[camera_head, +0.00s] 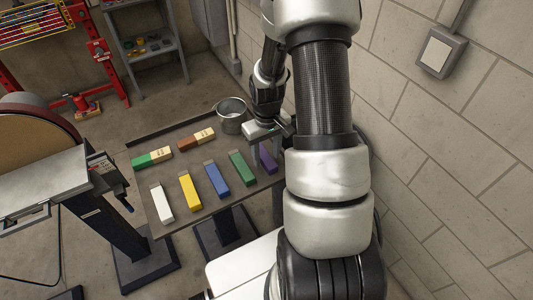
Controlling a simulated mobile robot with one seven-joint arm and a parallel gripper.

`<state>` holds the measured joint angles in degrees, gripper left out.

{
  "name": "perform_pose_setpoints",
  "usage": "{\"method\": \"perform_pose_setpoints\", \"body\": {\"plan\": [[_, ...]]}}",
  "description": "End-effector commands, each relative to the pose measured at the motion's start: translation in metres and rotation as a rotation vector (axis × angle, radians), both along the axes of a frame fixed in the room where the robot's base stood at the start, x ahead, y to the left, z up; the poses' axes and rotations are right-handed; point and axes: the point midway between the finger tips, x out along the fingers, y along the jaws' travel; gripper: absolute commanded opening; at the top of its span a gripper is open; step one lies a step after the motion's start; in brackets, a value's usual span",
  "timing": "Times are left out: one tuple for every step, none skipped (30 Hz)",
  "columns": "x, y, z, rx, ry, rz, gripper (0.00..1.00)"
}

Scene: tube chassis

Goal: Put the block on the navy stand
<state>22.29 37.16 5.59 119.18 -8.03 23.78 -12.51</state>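Several coloured bar-shaped pieces lie on a dark grey table (180,227). They are a white one (162,204), a yellow one (190,193), a blue one (217,181), a green one (242,169) and a purple one (268,159). Behind them lie a green-and-cream block (152,158) and a brown-and-cream block (196,139). I cannot tell which piece is the task's block, and none is clearly a navy stand; the blue bar is closest in colour. My gripper (264,138) is over the table's far right part, near the purple bar. Its fingers are too small and partly hidden to read.
A metal bucket (232,116) stands at the table's back, left of my gripper. A machine with a large disc (35,133) stands at the left. A red rack (99,52) and grey shelves (147,45) are behind. A block wall (455,150) closes the right side.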

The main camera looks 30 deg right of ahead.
Motion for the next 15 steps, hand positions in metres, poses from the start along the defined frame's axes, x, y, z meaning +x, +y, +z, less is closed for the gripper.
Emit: {"method": "perform_pose_setpoints", "body": {"plan": [[0.0, 0.0, 0.0, 0.0, 0.0, 0.0, 0.45], [0.0, 0.0, 0.0, 0.0, 0.0, 0.0, 0.45], [0.0, 0.0, 0.0, 0.0, 0.0, 0.0, 0.45], [0.0, 0.0, 0.0, 0.0, 0.0, 0.0, 0.45], [0.0, 0.0, 0.0, 0.0, 0.0, 0.0, 0.45], [0.0, 0.0, 0.0, 0.0, 0.0, 0.0, 0.45], [0.0, 0.0, 0.001, 0.0, 0.0, 0.0, 0.45], [0.0, 0.0, 0.002, 0.0, 0.0, 0.0, 0.45], [0.0, 0.0, 0.004, 0.0, 0.0, 0.0, 0.45], [0.0, 0.0, 0.005, 0.0, -0.001, 0.0, 0.45], [0.001, 0.0, 0.008, -0.001, -0.002, 0.0, 0.45], [0.001, 0.0, 0.012, -0.001, -0.003, 0.0, 0.45], [0.001, -0.001, 0.017, -0.002, -0.004, 0.0, 0.45], [0.001, -0.001, 0.022, -0.002, -0.004, 0.001, 0.45], [0.001, -0.001, 0.03, -0.002, -0.005, 0.001, 0.45]]}}
